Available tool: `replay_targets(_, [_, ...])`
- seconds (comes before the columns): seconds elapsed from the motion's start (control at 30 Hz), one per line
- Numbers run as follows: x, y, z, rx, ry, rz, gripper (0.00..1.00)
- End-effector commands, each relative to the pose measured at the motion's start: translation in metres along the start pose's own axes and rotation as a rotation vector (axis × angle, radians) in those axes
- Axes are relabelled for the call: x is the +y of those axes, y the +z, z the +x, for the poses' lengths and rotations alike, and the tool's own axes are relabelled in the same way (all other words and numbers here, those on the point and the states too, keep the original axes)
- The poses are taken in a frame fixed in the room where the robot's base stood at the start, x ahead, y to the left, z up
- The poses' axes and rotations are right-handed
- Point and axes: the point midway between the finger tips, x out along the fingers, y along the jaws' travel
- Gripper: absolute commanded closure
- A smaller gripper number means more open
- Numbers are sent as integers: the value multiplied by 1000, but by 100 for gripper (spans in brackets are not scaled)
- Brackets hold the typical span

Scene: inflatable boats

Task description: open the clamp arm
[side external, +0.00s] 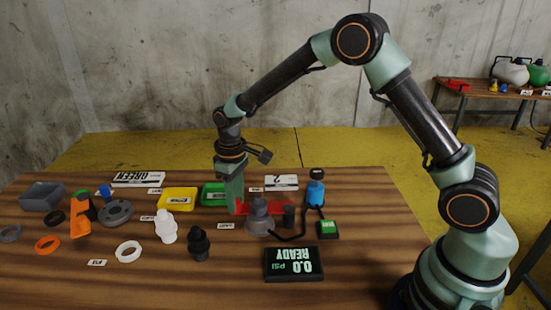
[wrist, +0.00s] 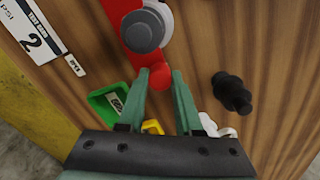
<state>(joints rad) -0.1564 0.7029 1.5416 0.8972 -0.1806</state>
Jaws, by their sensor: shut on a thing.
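The red clamp (side external: 279,208) lies on the wooden table beside a grey dome-shaped fitting (side external: 259,217). In the wrist view, the red clamp bar (wrist: 119,14) runs up past a round grey part (wrist: 144,32). My gripper (side external: 235,211) points down at the left end of the clamp. In the wrist view, my gripper (wrist: 161,73) has its fingertips on either side of a rounded red end of the clamp arm (wrist: 160,79) and is shut on it. The exact finger contact is partly hidden.
A green tray (side external: 214,194) and a yellow tray (side external: 178,199) stand left of my gripper. A black fitting (side external: 199,244) and a white fitting (side external: 166,227) stand in front. A blue canister (side external: 315,193) and display (side external: 294,264) are right.

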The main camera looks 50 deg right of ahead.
Motion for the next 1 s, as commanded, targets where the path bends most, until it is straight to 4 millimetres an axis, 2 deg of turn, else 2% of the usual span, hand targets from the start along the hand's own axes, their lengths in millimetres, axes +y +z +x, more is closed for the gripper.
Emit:
replay_targets(0.47, [4, -2, -1, -1, 0, 33, 100])
replay_targets(1.0, [34, -11, -1, 0, 0, 265, 100])
